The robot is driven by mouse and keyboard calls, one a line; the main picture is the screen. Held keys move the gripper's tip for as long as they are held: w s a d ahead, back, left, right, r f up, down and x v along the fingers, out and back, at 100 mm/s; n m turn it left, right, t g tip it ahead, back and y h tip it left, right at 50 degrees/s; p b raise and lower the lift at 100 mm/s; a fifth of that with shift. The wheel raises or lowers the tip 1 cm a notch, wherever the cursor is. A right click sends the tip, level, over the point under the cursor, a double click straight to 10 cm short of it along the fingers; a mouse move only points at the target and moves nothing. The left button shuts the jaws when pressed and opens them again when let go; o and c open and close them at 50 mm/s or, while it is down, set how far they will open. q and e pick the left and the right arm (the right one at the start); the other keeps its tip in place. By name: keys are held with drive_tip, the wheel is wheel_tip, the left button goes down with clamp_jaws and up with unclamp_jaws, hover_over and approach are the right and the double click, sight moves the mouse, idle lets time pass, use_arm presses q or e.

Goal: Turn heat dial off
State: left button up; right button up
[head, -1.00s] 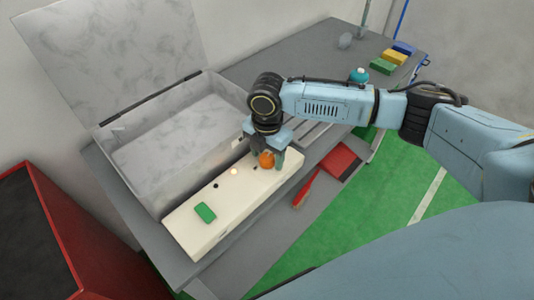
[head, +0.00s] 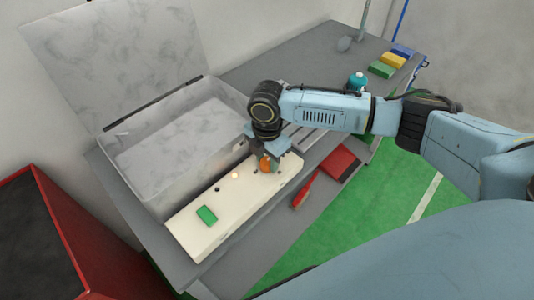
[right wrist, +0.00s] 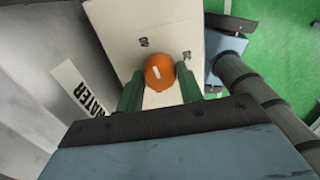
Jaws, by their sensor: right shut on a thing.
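An orange heat dial (head: 266,164) sits on the cream control panel (head: 218,229) in front of an open grey box. In the right wrist view the dial (right wrist: 158,71) has a white pointer mark, and dark markings show on the panel (right wrist: 120,20) near it. My right gripper (head: 265,160) reaches down over the dial. Its two green fingers (right wrist: 158,90) are on either side of the dial, shut on it. A green button (head: 207,215) and a small lit lamp (head: 235,175) are also on the panel. My left gripper is not in view.
The open box (head: 120,145) with raised lid stands behind the panel. A red-handled brush (head: 305,190) and red pad (head: 340,163) lie to the right. Coloured blocks (head: 393,60) lie at the table's far end. A red bin (head: 50,215) stands at left.

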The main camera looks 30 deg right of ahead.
drive_tip(key=m+p, duration=0.4)
drive_tip(key=p, duration=0.1)
drive_tip(key=m+p, duration=0.2)
drive_tip(key=shift+r+p, duration=0.25)
drive_tip(key=shift+p, duration=0.1)
drive_tip(key=m+p, duration=0.2)
drive_tip(key=shift+f+m, duration=0.1)
drive_tip(key=shift+m, duration=0.3)
drive_tip(key=m+p, duration=0.1)
drive_tip(key=m, duration=0.1)
drive_tip(key=shift+f+m, duration=0.1)
drive_tip(key=shift+m, duration=0.3)
drive_tip(key=m, duration=0.3)
drive_tip(key=shift+m, duration=0.3)
drive_tip(key=m, duration=0.3)
drive_tip(key=shift+m, duration=0.3)
drive_tip(key=m, duration=1.4)
drive_tip(key=shift+m, duration=0.3)
drive_tip(key=m, duration=0.3)
drive_tip(key=shift+m, duration=1.9)
